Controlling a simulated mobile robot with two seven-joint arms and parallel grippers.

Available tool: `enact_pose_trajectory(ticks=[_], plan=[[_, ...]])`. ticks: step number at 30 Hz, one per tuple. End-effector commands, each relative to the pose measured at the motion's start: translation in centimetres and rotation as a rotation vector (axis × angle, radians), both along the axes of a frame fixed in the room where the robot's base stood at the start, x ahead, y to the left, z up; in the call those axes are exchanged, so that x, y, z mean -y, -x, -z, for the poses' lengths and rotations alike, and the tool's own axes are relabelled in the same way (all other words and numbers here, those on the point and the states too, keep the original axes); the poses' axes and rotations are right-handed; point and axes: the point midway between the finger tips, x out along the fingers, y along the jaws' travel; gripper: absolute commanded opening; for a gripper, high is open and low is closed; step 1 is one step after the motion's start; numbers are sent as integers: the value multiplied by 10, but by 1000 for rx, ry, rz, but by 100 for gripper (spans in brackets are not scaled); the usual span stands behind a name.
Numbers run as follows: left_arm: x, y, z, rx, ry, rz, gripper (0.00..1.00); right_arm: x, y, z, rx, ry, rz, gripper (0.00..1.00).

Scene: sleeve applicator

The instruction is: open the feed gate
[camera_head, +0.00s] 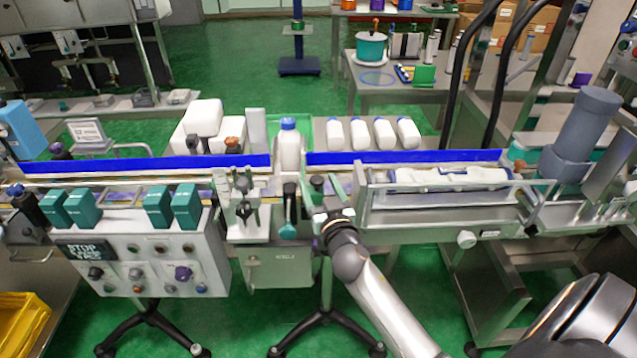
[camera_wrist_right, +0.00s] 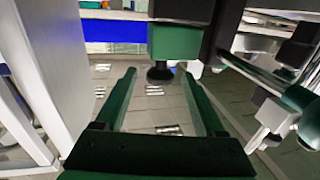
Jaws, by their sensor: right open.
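The sleeve applicator's conveyor line (camera_head: 110,178) crosses the head view from left to right. Near its middle a dark upright handle with a teal lower end (camera_head: 288,231) hangs on the front side. I cannot tell for sure which part is the feed gate. My right gripper (camera_head: 322,216) is just right of that handle, at the conveyor's front edge. In the right wrist view its two green fingers (camera_wrist_right: 160,92) are apart with nothing held between them. A green block with a black round foot (camera_wrist_right: 160,75) shows beyond and between the fingertips. My left gripper is not in view.
A white bottle with a blue cap (camera_head: 290,148) stands in the gap between two blue rails. A control box (camera_head: 150,262) with teal units is at left. A clear-sided guard (camera_head: 440,205) is close on the right.

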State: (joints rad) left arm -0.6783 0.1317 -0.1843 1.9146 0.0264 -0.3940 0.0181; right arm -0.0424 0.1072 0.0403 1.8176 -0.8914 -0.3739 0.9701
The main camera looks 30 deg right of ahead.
Motion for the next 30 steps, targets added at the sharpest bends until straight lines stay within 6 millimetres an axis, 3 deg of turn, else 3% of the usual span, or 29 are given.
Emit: enact_pose_trajectory(ticks=[3, 22, 30], plan=[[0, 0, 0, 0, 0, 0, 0, 0, 0, 0, 0, 0, 0, 71], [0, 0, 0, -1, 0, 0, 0, 0, 0, 0, 1, 0, 0, 0], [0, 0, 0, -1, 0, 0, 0, 0, 0, 0, 1, 0, 0, 0]])
